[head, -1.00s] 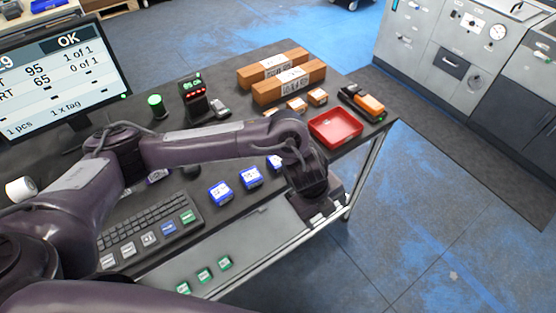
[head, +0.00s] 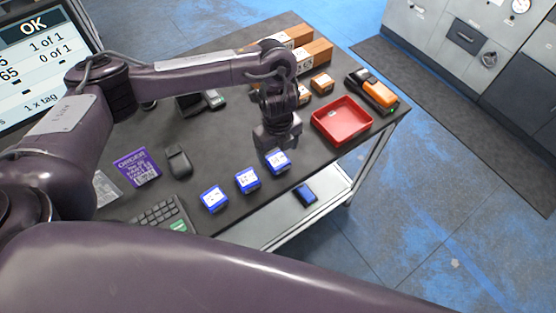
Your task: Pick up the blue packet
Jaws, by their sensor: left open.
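Three blue packets with white labels lie in a slanting row near the front edge of the dark table: a left one (head: 214,199), a middle one (head: 248,180) and a right one (head: 278,162). My left gripper (head: 276,147) points down over the right packet and hides part of its far side. The gripper is open; its fingers are hard to make out, and I cannot tell whether they touch the packet. Another dark blue item (head: 305,194) lies on the lower shelf. My right gripper is not in view.
A red tray (head: 342,120) stands right of the gripper, with an orange and black device (head: 372,92) behind it. Brown boxes (head: 313,55) are at the back. A mouse (head: 178,161), a keyboard (head: 161,215) and a purple order card (head: 138,168) lie to the left.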

